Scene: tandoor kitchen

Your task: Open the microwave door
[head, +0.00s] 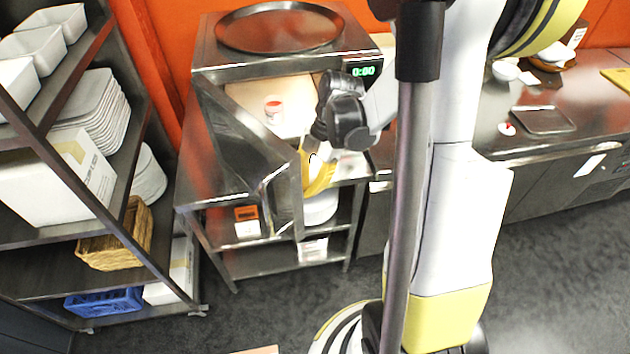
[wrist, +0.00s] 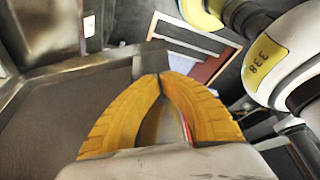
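The microwave (head: 215,60) is a steel box with a green display (head: 363,72). Its door (head: 240,135) is hinged at the left and stands wide open, swung out toward the front. A small white item with red (head: 273,110) shows inside the lit cavity. The door handle (head: 270,190) is near the free edge. My gripper (head: 310,180) has yellow fingers and is at the inner side of that free edge. In the wrist view the fingertips (wrist: 161,77) meet with nothing seen between them, close against the door's metal edge (wrist: 110,66). Exact contact is unclear.
The microwave stands on a steel table with a lower shelf (head: 280,262). A rack with white dishes (head: 95,110), a basket (head: 118,240) and a blue crate (head: 105,302) is at the left. A counter (head: 480,125) runs along the right. The floor (head: 560,260) at the right is clear.

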